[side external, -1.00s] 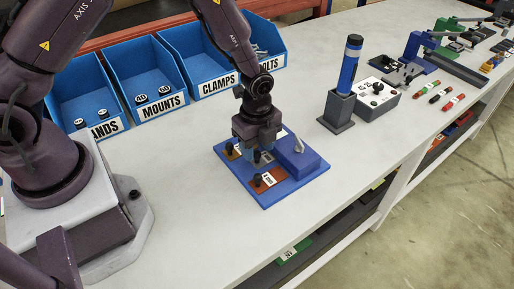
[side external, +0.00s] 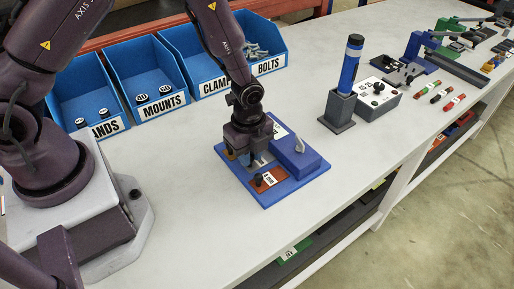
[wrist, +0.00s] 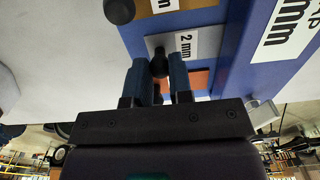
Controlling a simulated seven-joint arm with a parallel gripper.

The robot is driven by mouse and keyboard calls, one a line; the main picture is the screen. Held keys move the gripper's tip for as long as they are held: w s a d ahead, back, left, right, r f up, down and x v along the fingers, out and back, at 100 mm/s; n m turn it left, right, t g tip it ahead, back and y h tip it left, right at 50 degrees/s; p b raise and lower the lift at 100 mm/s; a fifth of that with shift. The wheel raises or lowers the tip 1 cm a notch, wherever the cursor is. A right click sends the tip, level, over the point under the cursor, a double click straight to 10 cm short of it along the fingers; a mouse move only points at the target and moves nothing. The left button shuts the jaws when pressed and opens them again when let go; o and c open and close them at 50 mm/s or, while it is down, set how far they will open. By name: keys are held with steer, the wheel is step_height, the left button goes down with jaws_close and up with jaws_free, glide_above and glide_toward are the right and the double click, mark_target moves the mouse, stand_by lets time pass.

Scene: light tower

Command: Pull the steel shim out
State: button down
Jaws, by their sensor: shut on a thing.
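The steel shim (wrist: 206,42) is a grey plate with a "2 mm" label and a black knob in the wrist view. My gripper (wrist: 161,68) has its two blue fingers shut on that knob. In the side view my gripper (side external: 253,160) is low over the left part of the blue fixture base (side external: 270,203), and the grey shim (side external: 264,157) shows only partly beside the fingers. A raised blue block (side external: 297,155) with a grey lever stands on the base to the right. How far the shim reaches under the block cannot be told.
A red-brown shim (side external: 270,178) with a black knob lies on the near side of the base, and a brass-coloured one (side external: 229,153) on the far side. Blue bins (side external: 155,85) stand behind. The white bench left of the base is clear.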

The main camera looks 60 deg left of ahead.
steer(key=shift+s, duration=1.1)
steer(key=c, duration=1)
jaws_free()
steer(key=shift+w+r, duration=0.1)
steer(key=shift+r, duration=0.05)
step_height(320, 180, up, 13)
steer(key=shift+f, duration=0.2)
